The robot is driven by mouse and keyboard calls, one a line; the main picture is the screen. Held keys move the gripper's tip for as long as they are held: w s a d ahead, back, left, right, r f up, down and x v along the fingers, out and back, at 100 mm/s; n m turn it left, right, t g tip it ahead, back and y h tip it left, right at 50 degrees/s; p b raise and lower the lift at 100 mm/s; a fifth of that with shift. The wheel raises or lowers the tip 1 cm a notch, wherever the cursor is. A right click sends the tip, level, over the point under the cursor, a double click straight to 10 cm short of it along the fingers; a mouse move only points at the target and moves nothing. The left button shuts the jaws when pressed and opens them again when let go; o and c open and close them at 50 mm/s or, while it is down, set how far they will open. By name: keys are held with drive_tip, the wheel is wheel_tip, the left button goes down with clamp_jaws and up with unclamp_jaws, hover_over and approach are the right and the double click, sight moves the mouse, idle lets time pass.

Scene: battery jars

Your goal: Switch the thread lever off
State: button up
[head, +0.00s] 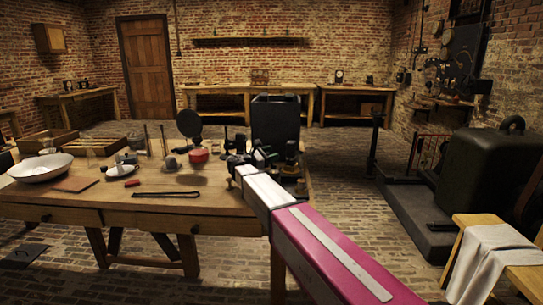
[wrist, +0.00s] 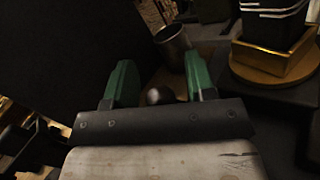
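My gripper (wrist: 158,62) shows in the wrist view with its two green fingers apart. A small round grey knob (wrist: 153,97) shows between the fingers, near their base. It is dark, and I cannot tell whether it is the thread lever's end or whether a finger touches it. A grey metal cup (wrist: 173,42) stands just beyond the right finger. In the head view my arm reaches over the right end of the wooden table (head: 225,218), with its end among small dark devices. No thread lever can be made out for certain there.
A dark upright box (head: 276,120) stands behind my arm's end. A brass-edged base with a black block (wrist: 270,62) is at right in the wrist view. A white basin (head: 40,168), a red pot (head: 199,156) and black tongs (head: 166,194) are on the table's left and middle.

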drive_tip(key=v, duration=1.1)
drive_tip(key=shift+d, duration=0.1)
